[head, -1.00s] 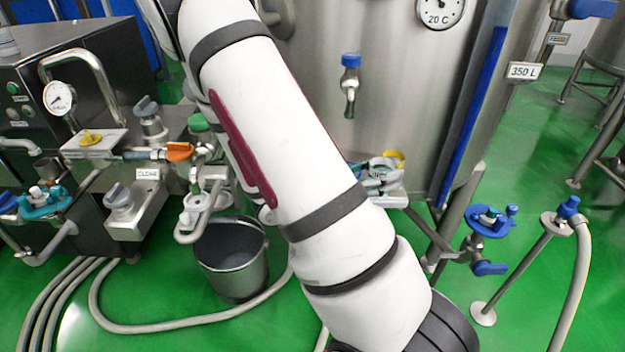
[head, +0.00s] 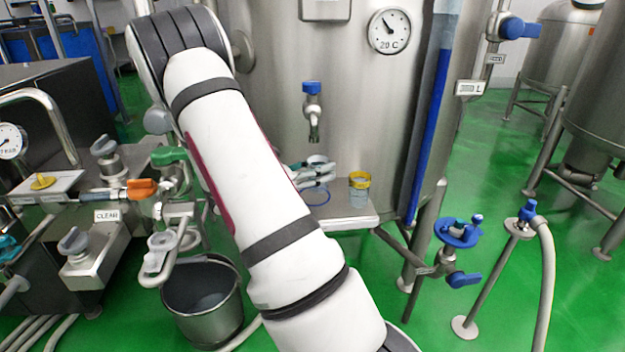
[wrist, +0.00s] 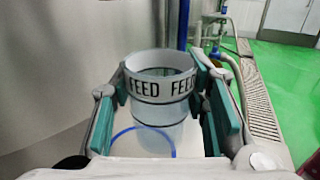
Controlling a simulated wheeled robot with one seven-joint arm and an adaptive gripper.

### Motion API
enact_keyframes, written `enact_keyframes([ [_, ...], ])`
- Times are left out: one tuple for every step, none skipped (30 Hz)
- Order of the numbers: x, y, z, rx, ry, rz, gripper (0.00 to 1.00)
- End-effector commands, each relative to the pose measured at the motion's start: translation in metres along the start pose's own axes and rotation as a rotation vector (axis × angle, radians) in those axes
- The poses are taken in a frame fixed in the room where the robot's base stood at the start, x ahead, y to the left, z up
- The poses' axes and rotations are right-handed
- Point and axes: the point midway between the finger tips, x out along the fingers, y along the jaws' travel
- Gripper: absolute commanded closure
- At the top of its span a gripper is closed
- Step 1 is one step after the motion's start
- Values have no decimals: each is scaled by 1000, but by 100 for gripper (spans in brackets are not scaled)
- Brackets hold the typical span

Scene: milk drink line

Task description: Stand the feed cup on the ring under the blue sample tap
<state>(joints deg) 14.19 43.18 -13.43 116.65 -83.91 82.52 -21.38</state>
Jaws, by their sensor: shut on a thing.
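The feed cup (wrist: 160,87), a clear cup with a white band reading FEED, is upright between the teal-padded fingers of my gripper (wrist: 165,100), which is shut on it. In the head view the cup (head: 318,160) and gripper (head: 316,173) show just right of my arm, below the blue sample tap (head: 312,108) on the steel tank. The blue ring (head: 318,197) lies on the shelf below the gripper. In the wrist view the ring (wrist: 116,143) shows beside and partly behind the cup's lower part. I cannot tell whether the cup's base touches the shelf.
A yellow-banded cup (head: 360,190) stands on the shelf (head: 352,216), right of the ring. A bucket (head: 203,300) and the CLEAR-labelled block (head: 98,240) are at left. A blue valve (head: 458,232) is at right. My arm hides part of the shelf.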

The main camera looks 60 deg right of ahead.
Motion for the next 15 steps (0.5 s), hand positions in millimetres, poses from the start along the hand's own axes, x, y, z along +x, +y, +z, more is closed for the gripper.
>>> enact_keyframes([
  [1,7,-2,1,0,-1,94],
  [1,10,-2,1,0,-1,94],
  [1,13,-2,1,0,-1,94],
  [1,15,-2,1,-1,0,94],
  [1,16,-2,1,-1,0,94],
  [1,18,-2,0,-1,0,94],
  [1,20,-2,0,-1,0,94],
  [1,21,-2,0,-1,0,94],
  [1,25,-2,1,-1,0,94],
  [2,28,-4,1,-1,-1,94],
  [2,26,-10,-3,-1,-1,94],
  [2,26,-17,-5,-1,-2,94],
  [2,26,-22,-4,-1,-1,94],
  [2,26,-26,-3,-1,-1,94],
  [2,26,-32,-4,-1,-1,94],
])
